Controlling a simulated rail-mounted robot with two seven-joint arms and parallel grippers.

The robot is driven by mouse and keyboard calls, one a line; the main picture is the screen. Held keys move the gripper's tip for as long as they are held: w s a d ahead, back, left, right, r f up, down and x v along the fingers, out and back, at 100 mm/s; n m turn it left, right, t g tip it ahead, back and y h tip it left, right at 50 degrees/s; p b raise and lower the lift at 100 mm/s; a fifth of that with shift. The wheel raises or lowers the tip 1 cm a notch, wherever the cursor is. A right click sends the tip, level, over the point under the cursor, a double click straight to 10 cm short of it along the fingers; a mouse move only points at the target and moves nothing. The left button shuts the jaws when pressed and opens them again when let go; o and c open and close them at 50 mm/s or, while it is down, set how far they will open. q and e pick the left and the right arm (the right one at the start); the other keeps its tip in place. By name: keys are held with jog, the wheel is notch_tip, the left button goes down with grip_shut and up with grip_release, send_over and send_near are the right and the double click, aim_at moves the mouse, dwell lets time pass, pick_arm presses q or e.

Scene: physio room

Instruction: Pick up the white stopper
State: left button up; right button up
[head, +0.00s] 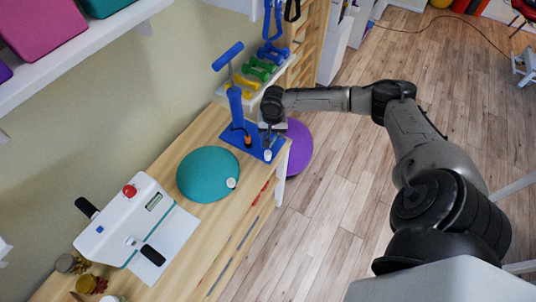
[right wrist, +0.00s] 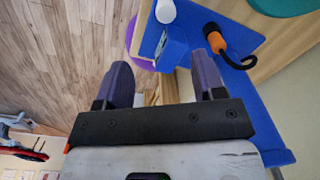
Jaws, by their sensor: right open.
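A small white stopper-like piece (head: 268,155) sits at the front corner of the pump's blue base (head: 228,134). In the right wrist view it shows at the top as a white rounded piece (right wrist: 165,11) on the blue plate (right wrist: 240,95). Another small white piece (head: 231,183) lies on the teal cushion (head: 207,174); I cannot tell which one is the named stopper. My right gripper (head: 269,136) is over the base's right side, just behind the first piece. Its fingers (right wrist: 165,75) are apart, with nothing held between them. My left gripper is out of view.
The blue pump (head: 236,105) stands upright close left of my right gripper. An orange-tipped black hose (right wrist: 215,40) is by the fingers. A purple ball (head: 298,148) is beside the wooden table (head: 195,228). A white device (head: 140,225) stands nearer.

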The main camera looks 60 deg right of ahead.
jog(key=m, duration=0.3)
send_over(268, 152)
jog(key=f, duration=0.7)
jog(key=shift+s+a+f+b, duration=0.1)
jog(key=shift+s+b, duration=0.2)
jog(key=shift+b, duration=0.1)
jog(key=shift+w+f+b, duration=0.15)
jog(key=shift+f+b, duration=0.05)
jog(key=shift+f, duration=1.3)
jog(key=shift+w+f+b, duration=0.1)
jog(key=shift+f+b, duration=0.1)
jog(key=shift+f, duration=1.6)
jog(key=shift+c, duration=0.3)
jog(key=c, duration=1)
